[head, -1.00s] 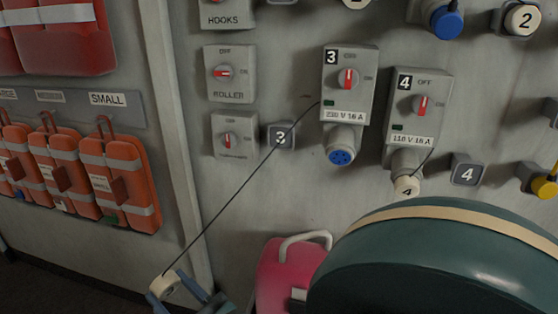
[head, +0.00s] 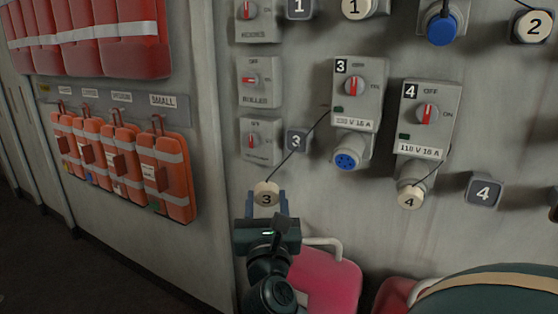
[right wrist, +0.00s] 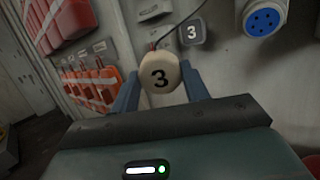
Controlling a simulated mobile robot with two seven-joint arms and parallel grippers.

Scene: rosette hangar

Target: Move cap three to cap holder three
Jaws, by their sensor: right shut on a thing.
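Cap three (head: 266,193) is a round cream cap marked 3, tied by a dark cord to the socket box marked 3 (head: 355,95). My right gripper (head: 267,203) is shut on it, and the right wrist view shows cap three (right wrist: 159,76) between the blue fingers (right wrist: 160,88). Cap holder three (head: 297,141) is a grey square plate marked 3 on the wall, above and to the right of the held cap. It also shows in the right wrist view (right wrist: 192,32). The cap is apart from the holder. My left gripper is not in view.
The blue socket of box three (head: 347,157) is uncovered, right of the holder. Cap four (head: 410,197) is on socket four, with holder four (head: 483,191) beside it. A pink case (head: 330,280) stands below; orange pouches (head: 165,175) hang at left.

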